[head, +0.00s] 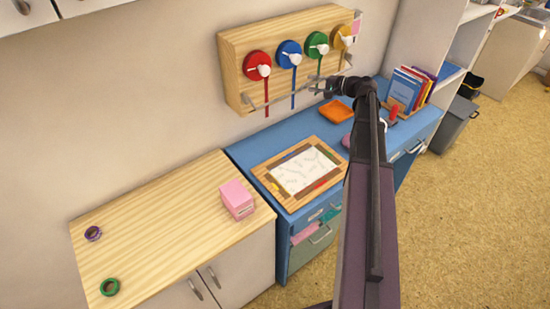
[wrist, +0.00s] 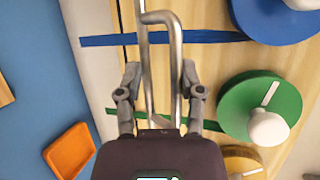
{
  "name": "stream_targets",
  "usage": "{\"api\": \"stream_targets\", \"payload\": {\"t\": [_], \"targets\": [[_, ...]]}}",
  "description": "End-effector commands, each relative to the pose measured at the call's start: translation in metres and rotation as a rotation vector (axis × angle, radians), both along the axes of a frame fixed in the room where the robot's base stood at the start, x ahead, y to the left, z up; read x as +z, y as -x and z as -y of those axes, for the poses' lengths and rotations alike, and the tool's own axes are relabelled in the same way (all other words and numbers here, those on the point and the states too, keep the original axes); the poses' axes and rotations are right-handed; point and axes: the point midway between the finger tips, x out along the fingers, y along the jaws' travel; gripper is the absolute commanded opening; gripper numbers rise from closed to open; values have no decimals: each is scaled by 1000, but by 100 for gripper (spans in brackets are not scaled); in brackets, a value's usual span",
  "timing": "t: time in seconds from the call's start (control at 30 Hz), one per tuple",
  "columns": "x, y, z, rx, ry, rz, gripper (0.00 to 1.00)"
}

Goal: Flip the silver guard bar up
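The silver guard bar (head: 285,94) runs across the lower front of a wooden wall box (head: 232,72), below its row of coloured discs. My gripper (head: 322,86) is at the bar toward its right part. In the wrist view the bar (wrist: 178,65) shows as two bent metal rods reaching between the fingers. My gripper (wrist: 160,74) is open there, with one finger on each side of the rods. Whether either finger touches the metal I cannot tell.
The box carries red (head: 257,66), blue (head: 288,54), green (head: 316,44) and yellow (head: 341,37) discs with white knobs and hanging strips. Below, a blue desk (head: 245,152) holds a framed board (head: 262,170), an orange tray (head: 336,112) and books (head: 408,88).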

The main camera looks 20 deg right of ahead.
Motion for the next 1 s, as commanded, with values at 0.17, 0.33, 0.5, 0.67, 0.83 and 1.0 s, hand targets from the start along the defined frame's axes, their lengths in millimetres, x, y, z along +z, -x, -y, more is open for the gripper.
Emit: {"api": "stream_targets", "payload": {"t": [0.17,0.33,0.5,0.67,0.83,1.0], "targets": [[-9,0,0,-1,-23,63,48],[-12,-1,0,-1,-44,122,48],[-16,-2,0,-1,-66,181,48],[-19,-3,-1,-1,-86,236,48],[-23,-4,-1,0,-107,296,48],[-21,4,6,-4,-121,333,48]]}}
